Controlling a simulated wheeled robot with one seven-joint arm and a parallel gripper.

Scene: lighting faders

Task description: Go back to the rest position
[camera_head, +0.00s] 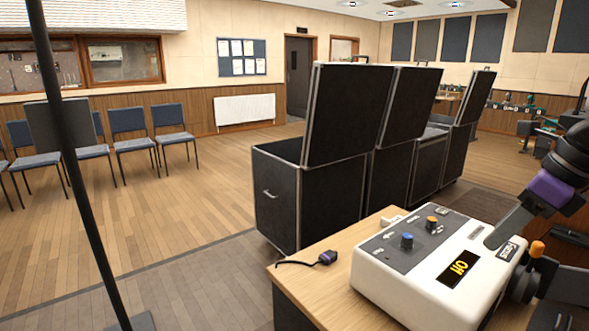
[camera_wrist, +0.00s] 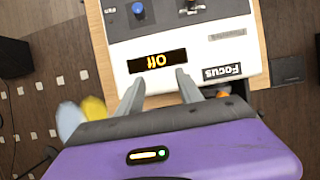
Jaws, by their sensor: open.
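A white control box (camera_head: 425,290) with a dark grey panel stands on a wooden desk. In the head view my arm reaches in from the right edge, beside the box.
The wooden desk (camera_head: 313,248) bears the box and a small dark plug (camera_head: 327,257) on a cable. Black flight cases (camera_head: 305,200) with raised lids stand behind it. A dark pole (camera_head: 75,170) rises at left. Blue chairs (camera_head: 128,120) line the wall, with open floor before them.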

